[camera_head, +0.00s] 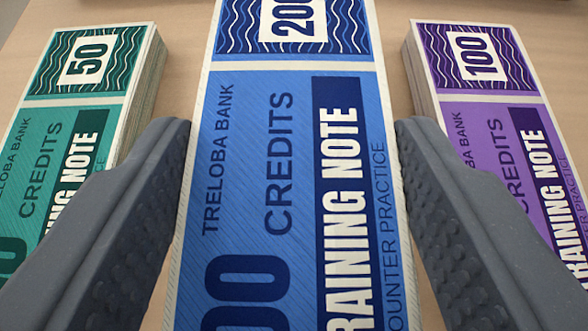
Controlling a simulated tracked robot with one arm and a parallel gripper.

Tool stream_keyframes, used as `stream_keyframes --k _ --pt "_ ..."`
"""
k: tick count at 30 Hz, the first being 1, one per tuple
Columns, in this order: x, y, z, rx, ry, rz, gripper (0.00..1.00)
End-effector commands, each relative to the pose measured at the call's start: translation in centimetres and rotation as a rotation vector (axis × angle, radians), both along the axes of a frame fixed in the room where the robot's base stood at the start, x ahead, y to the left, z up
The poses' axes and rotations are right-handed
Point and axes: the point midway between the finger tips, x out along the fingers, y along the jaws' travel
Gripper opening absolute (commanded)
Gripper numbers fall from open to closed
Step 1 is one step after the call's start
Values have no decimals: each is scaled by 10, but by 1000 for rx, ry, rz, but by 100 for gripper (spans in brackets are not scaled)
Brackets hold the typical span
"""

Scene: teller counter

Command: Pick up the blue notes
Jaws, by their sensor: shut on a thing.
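The blue notes (290,190) form a stack in the middle of the view, marked "200", "CREDITS" and "TRAINING NOTE". The stack runs from the top edge of the picture down past the bottom edge, so both of its ends are cut off. My gripper (293,125) has one dark grey, studded finger along each long side of the blue notes and is shut on them. The underside of the stack is hidden, so I cannot tell if it is clear of the counter.
A stack of green "50" notes (75,115) lies to the left, partly behind the left finger. A stack of purple "100" notes (490,115) lies to the right, partly behind the right finger. Bare wooden counter (180,60) shows between the stacks.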

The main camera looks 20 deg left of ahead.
Motion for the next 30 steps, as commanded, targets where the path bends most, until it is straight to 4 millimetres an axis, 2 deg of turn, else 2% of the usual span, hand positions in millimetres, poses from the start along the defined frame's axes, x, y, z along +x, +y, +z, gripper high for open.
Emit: stream_keyframes --k 1,8,18,26,30 --pt "1 0 11 0 -4 0 32" --pt "-28 -2 7 0 0 0 32" --pt "-91 -5 13 -2 4 0 32" --pt "-133 -6 16 -2 5 1 32" --pt "-136 -9 14 -1 -3 -6 32"
